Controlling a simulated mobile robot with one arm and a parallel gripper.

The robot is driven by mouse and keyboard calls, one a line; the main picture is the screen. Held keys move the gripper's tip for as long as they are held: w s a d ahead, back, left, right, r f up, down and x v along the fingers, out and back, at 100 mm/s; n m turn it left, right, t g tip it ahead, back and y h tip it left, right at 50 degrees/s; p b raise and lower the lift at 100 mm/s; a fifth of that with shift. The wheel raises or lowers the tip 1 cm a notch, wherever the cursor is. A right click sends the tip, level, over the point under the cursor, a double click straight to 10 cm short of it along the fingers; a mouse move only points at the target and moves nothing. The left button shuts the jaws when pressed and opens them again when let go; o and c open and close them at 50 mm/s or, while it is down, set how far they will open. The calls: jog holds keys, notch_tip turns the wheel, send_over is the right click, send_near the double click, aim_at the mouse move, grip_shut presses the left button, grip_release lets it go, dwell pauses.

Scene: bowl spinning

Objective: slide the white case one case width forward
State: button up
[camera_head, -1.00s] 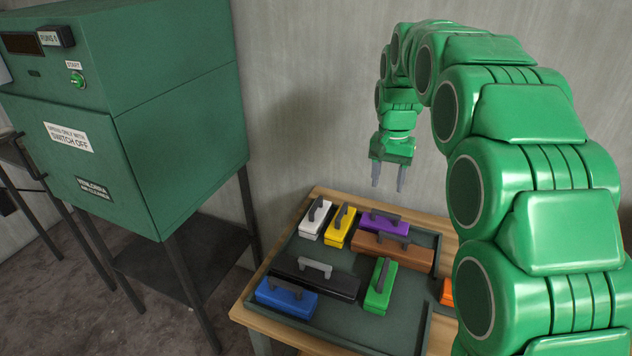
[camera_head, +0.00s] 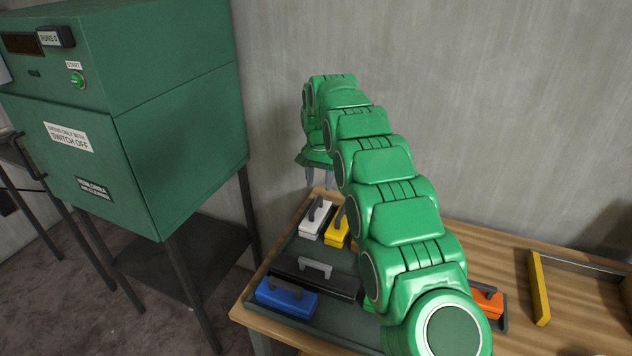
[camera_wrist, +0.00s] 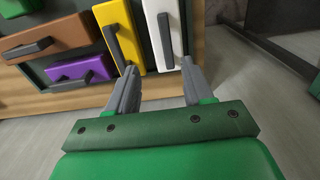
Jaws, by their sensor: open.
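The white case (camera_head: 315,219) with a grey handle lies in the far left corner of the dark tray (camera_head: 277,248) on the wooden table. It also shows in the wrist view (camera_wrist: 177,22), just beyond the fingers. My gripper (camera_head: 317,178) hangs above and slightly behind the white case, with its fingers apart and nothing between them. In the wrist view my gripper (camera_wrist: 160,88) has one finger below the yellow case and the other below the white case. Contact with either case cannot be told.
The yellow case (camera_head: 338,231) is directly right of the white case. A black case (camera_head: 312,280) and a blue case (camera_head: 287,298) lie nearer the front. An orange case (camera_head: 487,302) is at right. My arm hides the tray's middle. A green machine (camera_head: 130,110) stands at left.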

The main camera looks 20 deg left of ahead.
aim_at(316, 204)
jog(key=shift+a+f, duration=0.6)
jog(key=shift+f, duration=3.6)
grip_shut()
jog(key=shift+s, duration=4.3)
